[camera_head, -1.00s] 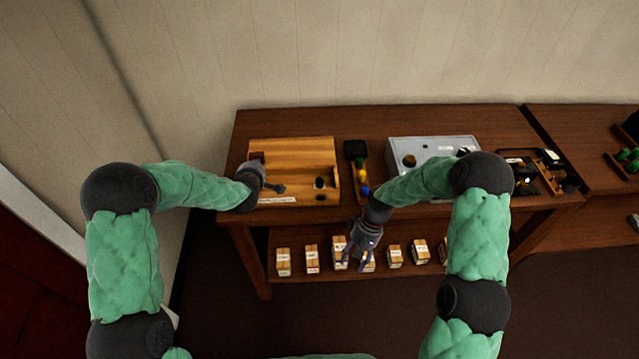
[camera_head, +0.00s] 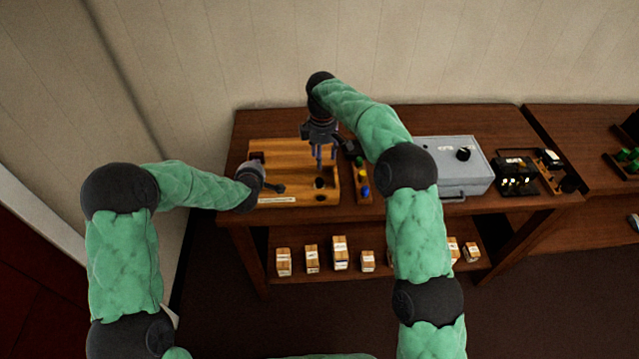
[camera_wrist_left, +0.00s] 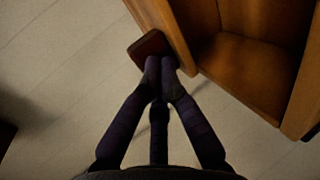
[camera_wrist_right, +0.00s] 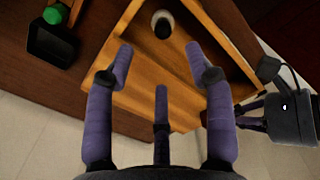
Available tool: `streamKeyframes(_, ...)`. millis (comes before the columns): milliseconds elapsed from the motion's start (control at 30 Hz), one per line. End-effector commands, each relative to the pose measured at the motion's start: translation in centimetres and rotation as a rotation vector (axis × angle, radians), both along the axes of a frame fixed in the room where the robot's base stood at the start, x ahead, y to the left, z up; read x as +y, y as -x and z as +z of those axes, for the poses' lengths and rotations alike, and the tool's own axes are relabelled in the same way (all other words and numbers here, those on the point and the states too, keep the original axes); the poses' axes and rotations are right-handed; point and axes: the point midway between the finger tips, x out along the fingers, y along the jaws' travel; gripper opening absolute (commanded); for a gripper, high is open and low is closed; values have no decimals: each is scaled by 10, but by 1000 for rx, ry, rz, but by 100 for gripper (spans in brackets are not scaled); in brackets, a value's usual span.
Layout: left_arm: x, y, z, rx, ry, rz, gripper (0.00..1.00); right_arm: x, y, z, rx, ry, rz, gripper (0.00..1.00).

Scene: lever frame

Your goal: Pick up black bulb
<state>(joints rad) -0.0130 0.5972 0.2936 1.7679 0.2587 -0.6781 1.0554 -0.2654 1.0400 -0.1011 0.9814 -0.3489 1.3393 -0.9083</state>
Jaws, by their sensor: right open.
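A dark round thing (camera_head: 320,183), perhaps the black bulb, sits in the right part of the wooden frame (camera_head: 290,146). In the right wrist view it (camera_wrist_right: 162,28) shows black inside a pale ring; I cannot tell bulb from socket. My right gripper (camera_head: 320,163) points down over the frame, close to it. In the right wrist view its fingers (camera_wrist_right: 155,60) are spread and empty. My left gripper (camera_head: 272,188) is at the frame's left side. In the left wrist view its fingertips (camera_wrist_left: 162,64) are together beside a dark red block (camera_wrist_left: 149,47); contact is unclear.
A rack with green, yellow and blue bulbs (camera_head: 362,178) stands right of the frame. Further right are a grey metal box (camera_head: 450,178) with a black knob and a black device (camera_head: 517,175). Several small labelled boxes (camera_head: 340,252) stand on the lower shelf.

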Motion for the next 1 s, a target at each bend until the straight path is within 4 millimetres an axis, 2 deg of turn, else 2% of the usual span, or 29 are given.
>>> streamKeyframes(133,1,-1,1,-2,0,1,0,7,-2,-7,-5,-3,35,54)
streamKeyframes(300,1,-1,1,-2,0,1,0,7,-1,-36,-3,-3,36,54)
streamKeyframes(500,1,-1,1,-2,0,1,0,6,-2,-60,-5,-4,34,54)
streamKeyframes(767,1,0,0,-1,0,1,0,7,-2,-73,-6,-5,33,54)
streamKeyframes(1000,1,0,0,-1,0,2,0,7,-1,-106,-4,-3,32,54)
